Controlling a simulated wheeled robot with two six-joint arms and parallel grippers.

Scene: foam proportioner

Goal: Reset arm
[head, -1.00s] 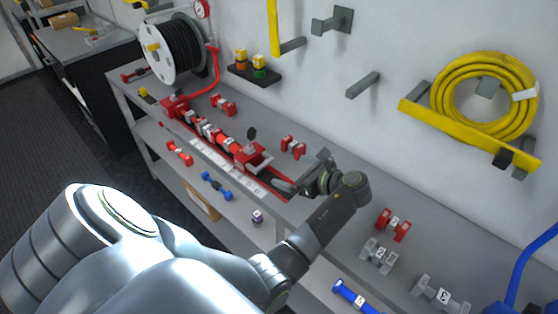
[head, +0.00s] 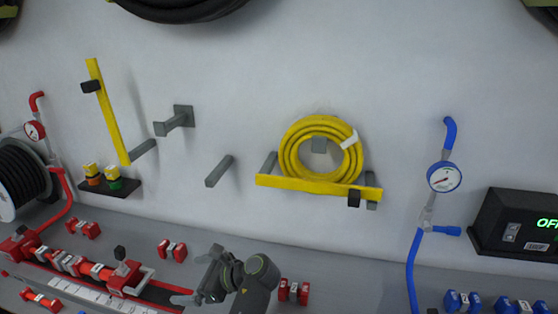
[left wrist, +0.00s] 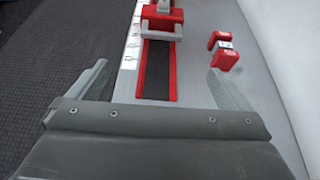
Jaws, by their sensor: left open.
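My left gripper (head: 200,276) is at the bottom middle of the head view, over the grey bench, to the right of the red pipe assembly (head: 92,268). It is open. In the left wrist view its two fingers (left wrist: 158,82) are spread wide with nothing between them. Beyond them are the red-edged dark track (left wrist: 158,75) and a red block at the end of the assembly. Most of my left arm is below the head view. My right gripper does not show.
Red fittings (head: 172,250) stand behind the assembly, with another (head: 293,291) right of my gripper. The wall holds a coiled yellow hose (head: 321,150), grey pegs (head: 219,171) and a blue gauge (head: 444,177). A black box (head: 515,222) sits at right.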

